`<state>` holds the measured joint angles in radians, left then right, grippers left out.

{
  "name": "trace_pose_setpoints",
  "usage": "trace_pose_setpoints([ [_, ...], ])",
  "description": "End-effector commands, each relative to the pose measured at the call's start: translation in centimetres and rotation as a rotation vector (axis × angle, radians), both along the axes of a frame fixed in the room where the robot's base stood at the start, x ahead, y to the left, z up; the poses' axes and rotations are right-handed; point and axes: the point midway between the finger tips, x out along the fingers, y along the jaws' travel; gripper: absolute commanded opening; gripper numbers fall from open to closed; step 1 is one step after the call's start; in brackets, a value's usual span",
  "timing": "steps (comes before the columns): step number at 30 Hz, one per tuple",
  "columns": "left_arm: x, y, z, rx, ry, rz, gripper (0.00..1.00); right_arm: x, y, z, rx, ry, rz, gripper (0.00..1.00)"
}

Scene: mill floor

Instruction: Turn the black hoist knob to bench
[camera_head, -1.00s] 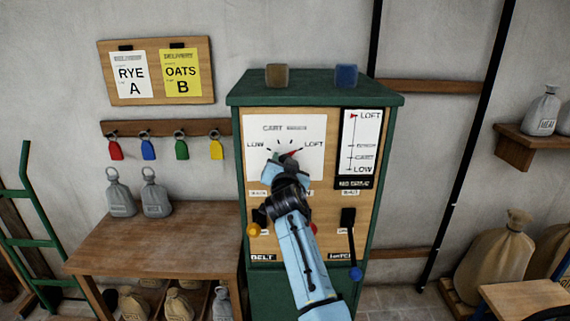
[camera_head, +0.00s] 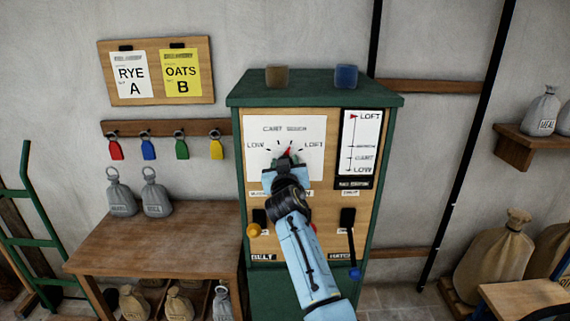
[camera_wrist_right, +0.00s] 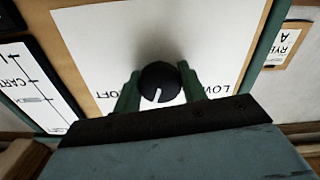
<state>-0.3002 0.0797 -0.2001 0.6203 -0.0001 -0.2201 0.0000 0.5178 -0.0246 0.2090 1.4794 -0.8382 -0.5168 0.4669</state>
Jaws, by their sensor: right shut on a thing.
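The black hoist knob (camera_wrist_right: 160,82) sits on a white dial plate (camera_head: 312,163) on the front of a green-framed cabinet. The plate reads LOW at left, LOFT at right, with CART and another word, probably BENCH, above. My right gripper (camera_wrist_right: 160,88) is shut on the knob, one green finger on each side, also seen in the head view (camera_head: 285,164). In the right wrist view the knob's white line points down, slightly left, towards the part of the dial hidden by my gripper. My left gripper is not in view.
A level gauge (camera_head: 361,143) right of the dial has its red marker at LOFT. Below are a yellow-ended lever (camera_head: 254,230) and a blue-ended lever (camera_head: 355,272), close to my right arm. A wooden table (camera_head: 150,238) stands at left.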

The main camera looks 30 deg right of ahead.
Motion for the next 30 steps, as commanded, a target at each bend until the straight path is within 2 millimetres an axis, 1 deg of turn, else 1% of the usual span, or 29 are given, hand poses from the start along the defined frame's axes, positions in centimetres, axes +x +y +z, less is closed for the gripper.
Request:
trace_pose_setpoints([
  [12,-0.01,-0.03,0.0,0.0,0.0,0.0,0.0,-0.02,0.02,-0.22,-0.006,0.008,-0.001,0.19],
  [13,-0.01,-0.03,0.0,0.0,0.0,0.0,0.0,-0.02,0.02,-0.21,-0.006,0.008,-0.001,0.44],
  [17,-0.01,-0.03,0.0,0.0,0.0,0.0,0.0,-0.02,0.01,-0.16,-0.005,0.007,-0.001,0.61],
  [18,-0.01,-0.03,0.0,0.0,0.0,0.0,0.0,-0.01,0.02,-0.14,-0.005,0.007,-0.001,0.63],
  [26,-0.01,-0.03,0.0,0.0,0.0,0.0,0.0,-0.05,0.04,-0.07,-0.005,0.004,0.0,0.63],
  [30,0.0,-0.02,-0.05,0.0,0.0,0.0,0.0,-0.65,0.45,-0.09,-0.005,0.003,0.001,0.63],
])
